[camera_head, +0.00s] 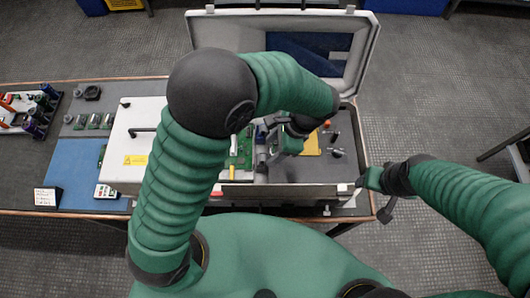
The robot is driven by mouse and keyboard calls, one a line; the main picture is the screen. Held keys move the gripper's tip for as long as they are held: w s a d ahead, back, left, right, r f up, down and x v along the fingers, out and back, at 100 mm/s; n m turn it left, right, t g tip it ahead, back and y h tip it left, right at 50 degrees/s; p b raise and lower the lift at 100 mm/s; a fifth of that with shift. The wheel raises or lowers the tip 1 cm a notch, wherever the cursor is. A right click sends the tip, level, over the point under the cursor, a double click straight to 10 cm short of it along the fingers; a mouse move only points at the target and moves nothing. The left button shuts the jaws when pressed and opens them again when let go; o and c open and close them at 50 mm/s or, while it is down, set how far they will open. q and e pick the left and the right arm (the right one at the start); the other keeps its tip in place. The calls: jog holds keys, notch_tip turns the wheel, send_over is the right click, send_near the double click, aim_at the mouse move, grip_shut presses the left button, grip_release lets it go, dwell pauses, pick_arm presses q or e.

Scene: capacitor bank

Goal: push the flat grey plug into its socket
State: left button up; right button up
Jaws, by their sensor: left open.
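My left arm arches over the open case, and its gripper (279,151) hangs down inside, by the right edge of a green circuit board (241,152). The left gripper is open. Grey parts (262,152) stand beside the board close to the fingers; I cannot tell which of them is the flat grey plug. The socket cannot be made out, and my left arm hides part of the board. My right gripper (386,213) is outside the case, off its front right corner and apart from it; its jaws are too small and dark to judge.
The case (350,189) stands on the bench with its lid (362,50) raised at the back. A white panel with a yellow warning label (135,160) is at left. A blue mat (75,165), a multimeter (106,191) and a tool rack (28,112) lie further left.

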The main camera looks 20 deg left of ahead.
aim_at(260, 158)
pick_arm(q)
jog(key=x, duration=0.3)
jog(key=shift+s+a+f, duration=0.15)
jog(key=shift+s+f, duration=0.05)
jog(key=shift+f, duration=0.05)
jog(key=shift+a+f+p, duration=0.3)
jog(key=shift+a+f, duration=0.65)
jog(key=shift+f, duration=0.1)
jog(key=shift+a+f, duration=0.25)
jog(key=shift+a, duration=0.2)
jog(key=shift+d+r, duration=0.1)
jog(key=shift+d, duration=0.35)
jog(key=c, duration=0.4)
jog(key=shift+d, duration=0.35)
jog(key=c, duration=0.4)
jog(key=shift+a, duration=0.1)
grip_shut()
jog(key=shift+o, duration=0.5)
grip_release()
jog(key=shift+a, duration=0.35)
jog(key=c, duration=0.5)
jog(key=shift+d, duration=0.1)
grip_shut()
pick_arm(e)
jog(key=shift+a+r, duration=0.4)
jog(key=shift+r, duration=0.1)
